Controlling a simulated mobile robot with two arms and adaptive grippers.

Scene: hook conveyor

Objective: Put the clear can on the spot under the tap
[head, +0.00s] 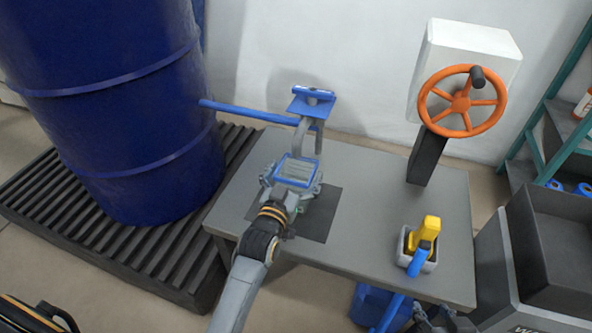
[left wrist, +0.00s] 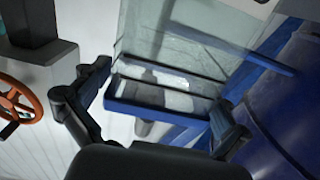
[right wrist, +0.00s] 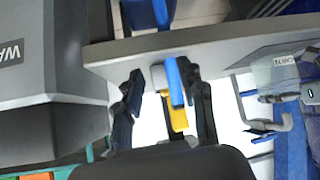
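The clear can (left wrist: 165,55), see-through with a blue rim (head: 297,170), is upright in my left gripper (head: 291,190). In the left wrist view my left gripper (left wrist: 160,108) has a finger on either side of it, apparently touching. The can stands over or on the dark square spot (head: 318,226) below the tap (head: 311,97); contact with the surface is hard to tell. The can also shows in the right wrist view (right wrist: 273,73). My right gripper (right wrist: 168,103) is open and empty near the table's front edge.
The grey table (head: 375,200) carries a small grey holder (head: 428,265) with yellow and blue items. An orange wheel (head: 459,103) stands at the back right. A blue drum (head: 120,100) stands at left; a dark bin (head: 555,240) at right.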

